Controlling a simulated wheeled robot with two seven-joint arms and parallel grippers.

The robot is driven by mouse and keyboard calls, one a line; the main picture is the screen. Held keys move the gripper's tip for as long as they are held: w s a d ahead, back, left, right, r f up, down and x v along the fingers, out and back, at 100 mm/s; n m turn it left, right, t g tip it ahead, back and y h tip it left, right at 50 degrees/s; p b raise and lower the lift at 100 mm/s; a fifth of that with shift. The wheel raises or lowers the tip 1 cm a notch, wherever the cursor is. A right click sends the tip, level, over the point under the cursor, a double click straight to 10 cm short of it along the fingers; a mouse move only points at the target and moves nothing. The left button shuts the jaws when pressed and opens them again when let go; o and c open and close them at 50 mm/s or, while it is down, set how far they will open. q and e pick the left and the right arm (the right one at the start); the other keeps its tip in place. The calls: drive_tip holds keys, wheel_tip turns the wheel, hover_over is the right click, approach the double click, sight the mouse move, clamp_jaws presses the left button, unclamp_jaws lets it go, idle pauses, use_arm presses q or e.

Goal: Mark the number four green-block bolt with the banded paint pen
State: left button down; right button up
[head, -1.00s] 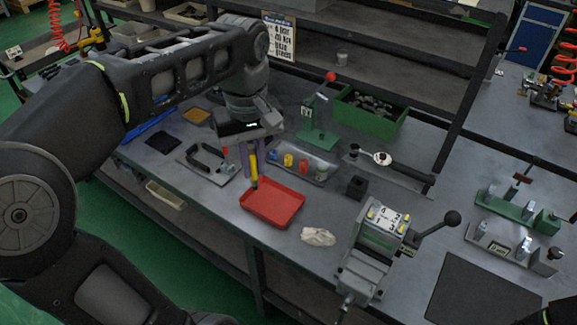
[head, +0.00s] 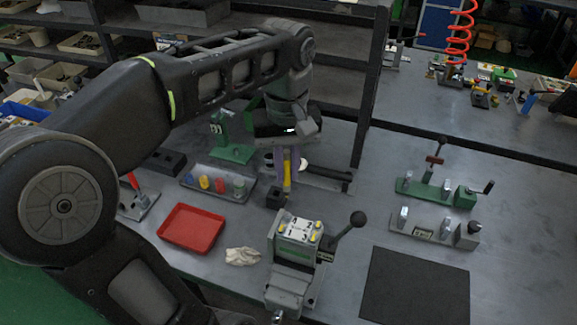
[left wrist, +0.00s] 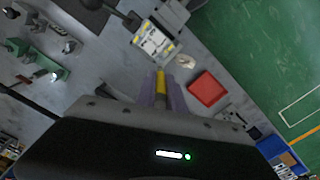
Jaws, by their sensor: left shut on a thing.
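My left gripper (head: 285,178) is shut on a yellow paint pen (head: 287,167), held upright above the bench behind the vise. The pen (left wrist: 160,86) also shows between the purple fingers in the left wrist view; its band is too small to make out. The numbered block (head: 299,229) has a white top plate with dark figures and several yellow bolt heads, and sits clamped in a grey vise (head: 293,277). The block also shows in the left wrist view (left wrist: 154,43), ahead of the pen and apart from it. I cannot read which bolt is number four. My right gripper is not in view.
A red tray (head: 192,228) and a crumpled rag (head: 243,256) lie left of the vise. A rack of coloured pieces (head: 218,185) stands behind. The vise's black-knobbed lever (head: 347,231) sticks up to the right. A dark mat (head: 415,286) and green fixtures (head: 430,190) lie further right.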

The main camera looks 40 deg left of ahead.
sight(287, 190)
use_arm(q)
drive_tip(key=shift+f+b, duration=2.15)
drive_tip(key=shift+f, duration=0.6)
drive_tip(key=shift+f, duration=0.25)
drive_tip(key=shift+r, duration=0.15)
wheel_tip(287, 190, up, 5)
drive_tip(key=p, duration=0.4)
